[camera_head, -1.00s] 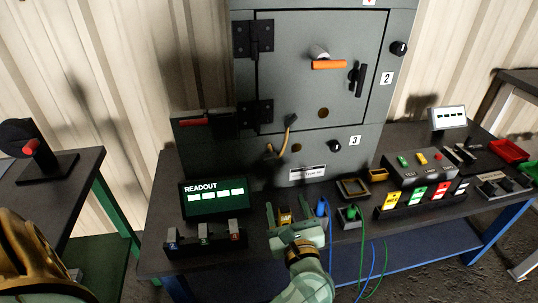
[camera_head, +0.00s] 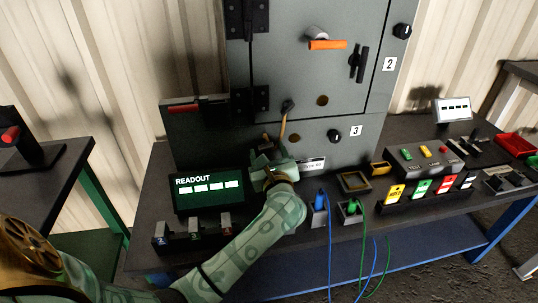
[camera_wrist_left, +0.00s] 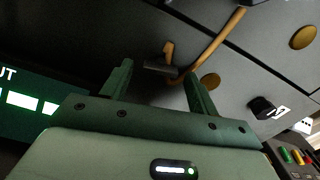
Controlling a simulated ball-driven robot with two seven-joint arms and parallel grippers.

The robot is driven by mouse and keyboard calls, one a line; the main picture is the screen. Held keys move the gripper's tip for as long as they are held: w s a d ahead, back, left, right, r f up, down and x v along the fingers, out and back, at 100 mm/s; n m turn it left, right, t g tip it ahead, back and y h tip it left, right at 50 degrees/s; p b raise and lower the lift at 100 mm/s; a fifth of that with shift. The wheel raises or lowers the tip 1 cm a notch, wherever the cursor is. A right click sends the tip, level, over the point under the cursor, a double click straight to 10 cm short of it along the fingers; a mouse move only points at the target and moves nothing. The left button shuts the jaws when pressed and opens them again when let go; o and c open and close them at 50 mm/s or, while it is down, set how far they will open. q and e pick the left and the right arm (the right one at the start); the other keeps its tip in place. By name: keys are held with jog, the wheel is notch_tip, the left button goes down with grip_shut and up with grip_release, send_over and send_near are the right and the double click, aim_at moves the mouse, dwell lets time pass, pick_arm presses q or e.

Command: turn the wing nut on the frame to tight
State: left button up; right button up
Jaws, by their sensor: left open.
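A small tan upright piece on a dark block, which appears to be the wing nut, stands on the grey cabinet's lower frame (camera_head: 345,152). It shows in the left wrist view (camera_wrist_left: 168,49), ahead of and between my fingertips. A tan cable (camera_wrist_left: 226,38) curves down to its block. In the head view my left gripper (camera_head: 268,160) is in front of the lower frame, beside the readout, and partly hides this spot. My left gripper (camera_wrist_left: 158,72) is open, with nothing visibly gripped. Whether a finger touches the nut cannot be told. My right gripper is out of view.
The lit readout (camera_head: 208,188) stands close on the left of my gripper. The cabinet door has an orange handle (camera_head: 327,45) and a black latch (camera_head: 359,64). Blue (camera_head: 320,200) and green (camera_head: 351,207) plugs with cables stand right of my forearm. Coloured blocks (camera_head: 396,194) are further right.

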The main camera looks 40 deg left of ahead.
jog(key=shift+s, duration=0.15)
pick_arm(q)
jog(key=c, duration=1)
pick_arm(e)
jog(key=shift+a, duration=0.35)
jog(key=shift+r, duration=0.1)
